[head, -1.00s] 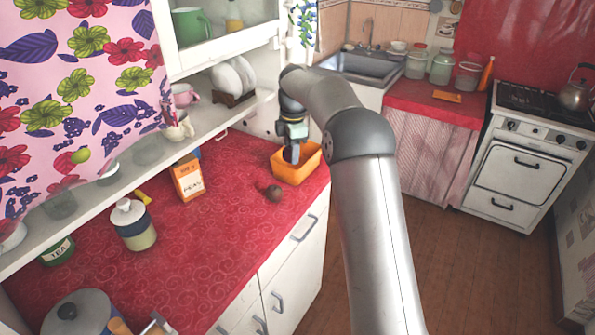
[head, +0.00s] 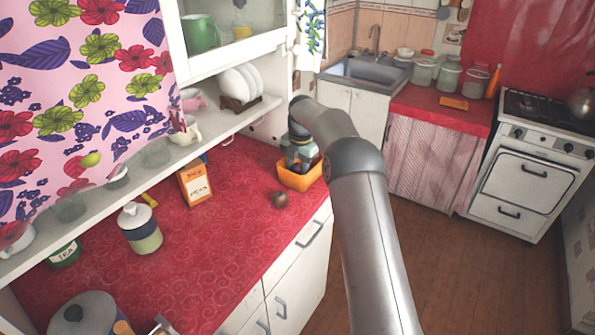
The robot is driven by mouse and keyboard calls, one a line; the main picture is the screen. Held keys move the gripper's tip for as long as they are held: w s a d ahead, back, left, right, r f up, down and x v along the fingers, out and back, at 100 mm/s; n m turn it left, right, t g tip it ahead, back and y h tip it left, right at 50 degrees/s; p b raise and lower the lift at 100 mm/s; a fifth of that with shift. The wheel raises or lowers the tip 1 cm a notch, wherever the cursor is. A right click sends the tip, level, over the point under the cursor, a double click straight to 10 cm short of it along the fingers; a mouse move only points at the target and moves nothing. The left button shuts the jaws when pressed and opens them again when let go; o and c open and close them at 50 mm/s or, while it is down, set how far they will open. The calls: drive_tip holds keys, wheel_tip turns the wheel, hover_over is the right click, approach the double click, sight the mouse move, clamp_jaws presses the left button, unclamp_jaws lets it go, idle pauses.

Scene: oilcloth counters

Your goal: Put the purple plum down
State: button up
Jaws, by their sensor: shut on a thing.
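My gripper (head: 300,160) is at the orange bin (head: 298,180), with its fingers low at the bin's opening. It is shut on a small dark thing that is mostly hidden by the fingers and the bin's rim, in keeping with the purple plum; its colour and shape are not clear. I cannot tell whether it touches the bin's floor. The bin stands on the red counter near its right end.
A round brown thing (head: 279,200) lies on the red counter (head: 215,235) in front of the bin. An orange-and-white carton (head: 195,184) and a lidded jar (head: 140,228) stand to the left. A white shelf (head: 215,128) runs behind. Bare counter lies between them.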

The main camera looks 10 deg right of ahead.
drive_tip(key=shift+f, duration=0.9)
drive_tip(key=shift+f, duration=0.1)
drive_tip(key=o, duration=0.7)
